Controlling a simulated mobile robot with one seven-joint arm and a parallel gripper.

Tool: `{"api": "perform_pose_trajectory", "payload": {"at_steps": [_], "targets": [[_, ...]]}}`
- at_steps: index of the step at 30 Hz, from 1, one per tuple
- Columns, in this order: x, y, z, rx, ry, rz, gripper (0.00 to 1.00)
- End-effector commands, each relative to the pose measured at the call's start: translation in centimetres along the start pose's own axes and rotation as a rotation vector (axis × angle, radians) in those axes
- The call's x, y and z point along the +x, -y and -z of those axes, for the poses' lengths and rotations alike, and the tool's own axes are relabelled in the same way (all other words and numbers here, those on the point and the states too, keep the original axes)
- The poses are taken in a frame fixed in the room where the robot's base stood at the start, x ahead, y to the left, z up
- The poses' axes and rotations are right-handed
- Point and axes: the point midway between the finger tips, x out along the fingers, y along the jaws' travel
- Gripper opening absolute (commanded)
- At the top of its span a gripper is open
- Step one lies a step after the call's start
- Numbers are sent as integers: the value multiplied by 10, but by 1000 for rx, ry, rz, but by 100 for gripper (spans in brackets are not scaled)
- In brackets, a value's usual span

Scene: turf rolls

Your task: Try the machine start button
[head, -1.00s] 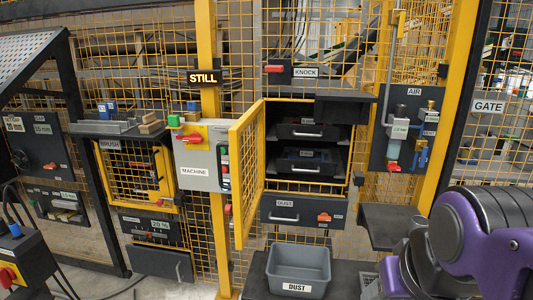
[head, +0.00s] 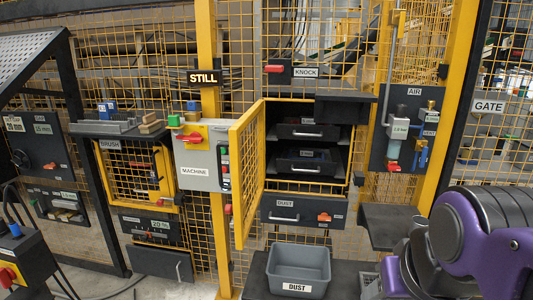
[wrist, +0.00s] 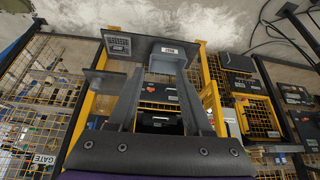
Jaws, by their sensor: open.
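The machine box (head: 203,158) is a light grey panel labelled MACHINE on the yellow post, with a red switch handle on its front. A dark strip on its right side carries a small green button (head: 224,150) and other controls. A sign above reads STILL (head: 203,78). In the wrist view, which looks upside down, part of the pale box (wrist: 232,122) shows right of the fingers. My gripper (wrist: 160,78) is open and empty, its two dark fingers apart, well away from the box. It is outside the head view.
A yellow mesh door (head: 246,175) stands open just right of the box, beside a cabinet with dark trays (head: 312,158). A grey DUST bin (head: 299,270) sits below. An AIR panel (head: 408,130) is further right. My purple arm fills the lower right.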

Motion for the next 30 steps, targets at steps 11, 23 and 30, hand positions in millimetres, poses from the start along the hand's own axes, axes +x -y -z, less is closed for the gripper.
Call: {"api": "perform_pose_trajectory", "payload": {"at_steps": [11,23,30], "targets": [[0,0,0,0,0,0,50],[0,0,0,0,0,0,0],[0,0,0,0,0,0,0]]}}
